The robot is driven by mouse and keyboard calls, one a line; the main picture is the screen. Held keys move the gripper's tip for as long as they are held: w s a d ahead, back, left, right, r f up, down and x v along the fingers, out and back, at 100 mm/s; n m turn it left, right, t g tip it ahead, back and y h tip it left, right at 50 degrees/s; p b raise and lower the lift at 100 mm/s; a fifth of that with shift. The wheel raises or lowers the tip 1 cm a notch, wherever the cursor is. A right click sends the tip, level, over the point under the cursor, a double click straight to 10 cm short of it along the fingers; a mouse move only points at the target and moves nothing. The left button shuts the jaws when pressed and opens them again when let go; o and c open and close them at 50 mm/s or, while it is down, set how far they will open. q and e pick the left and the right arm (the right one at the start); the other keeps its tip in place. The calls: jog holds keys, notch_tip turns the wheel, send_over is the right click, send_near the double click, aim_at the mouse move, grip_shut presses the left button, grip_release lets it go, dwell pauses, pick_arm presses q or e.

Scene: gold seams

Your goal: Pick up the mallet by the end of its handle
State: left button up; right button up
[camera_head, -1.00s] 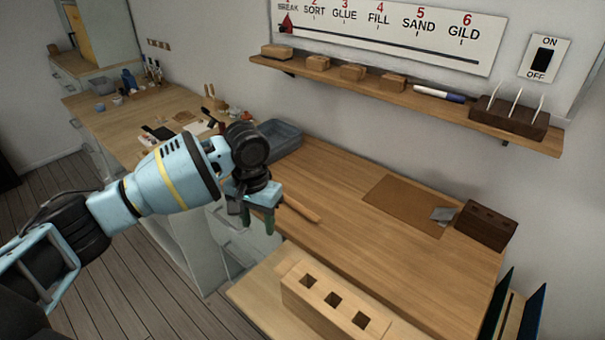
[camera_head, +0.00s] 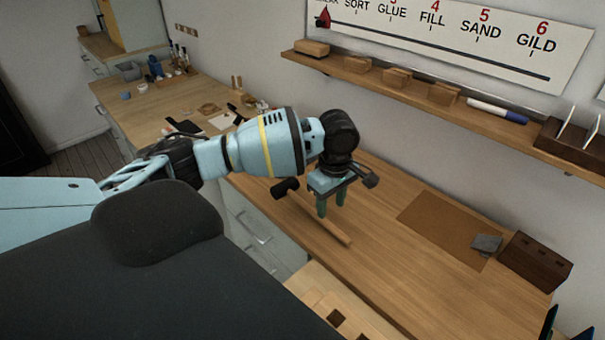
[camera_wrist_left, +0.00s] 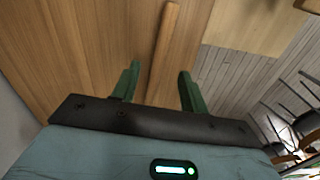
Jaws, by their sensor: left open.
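The mallet (camera_head: 321,221) lies on the wooden workbench, with a dark head at its left end and a light wooden handle running toward the bench's front edge. Its handle (camera_wrist_left: 164,50) also shows in the left wrist view, running lengthwise between the two fingers, with its end ahead of them. My left gripper (camera_head: 331,210) has green fingers, points down and is open and empty. It is above the mallet, close to the handle in the picture. In the left wrist view the left gripper (camera_wrist_left: 158,85) hides the mallet's head. My right gripper is not in view.
A brown mat (camera_head: 440,228) with a grey block (camera_head: 486,243) lies to the right, beside a dark holed block (camera_head: 535,262). A light wooden holed block (camera_head: 335,318) stands at the front. A shelf (camera_head: 400,86) runs along the wall. The bench between gripper and mat is clear.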

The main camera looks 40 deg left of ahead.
aim_at(331, 228)
pick_arm(q)
jog(key=shift+s+f, duration=0.1)
jog(key=shift+f, duration=0.25)
notch_tip(331, 228, down, 2)
jog(key=shift+f, duration=0.1)
jog(key=shift+d+f+b, duration=0.15)
jog(key=shift+f+b, duration=0.1)
jog(key=shift+f, duration=1)
jog(key=shift+d+f+b, duration=0.15)
jog(key=shift+f+b, duration=0.05)
jog(key=shift+f, duration=1.05)
jog(key=shift+r, duration=0.1)
grip_shut()
